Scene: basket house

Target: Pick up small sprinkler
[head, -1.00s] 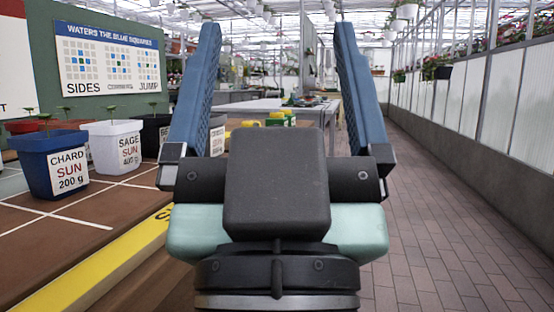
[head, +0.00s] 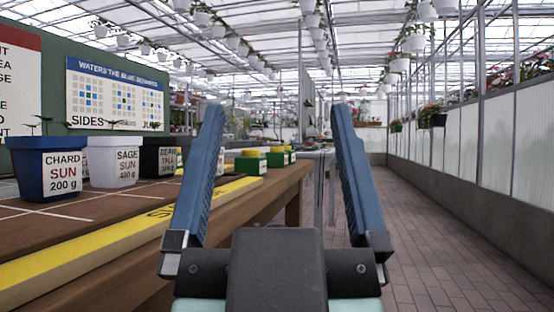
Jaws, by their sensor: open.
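My gripper (head: 277,112) is open and empty, its two blue fingers spread wide and pointing ahead. It is beside the right edge of the long table (head: 120,268). I cannot make out a small sprinkler for certain. Several small green items with yellow tops stand toward the table's far end, one of them a yellow-topped green item (head: 250,162) just left of the gap's middle. I cannot tell whether any of these is a sprinkler. The left finger hides part of the table behind it.
A blue pot marked CHARD (head: 64,170), a white pot marked SAGE (head: 112,163) and a dark pot (head: 160,158) stand on the table. A board (head: 116,95) stands behind them. The brick aisle (head: 440,230) at right is clear. Hanging pots (head: 416,43) are overhead.

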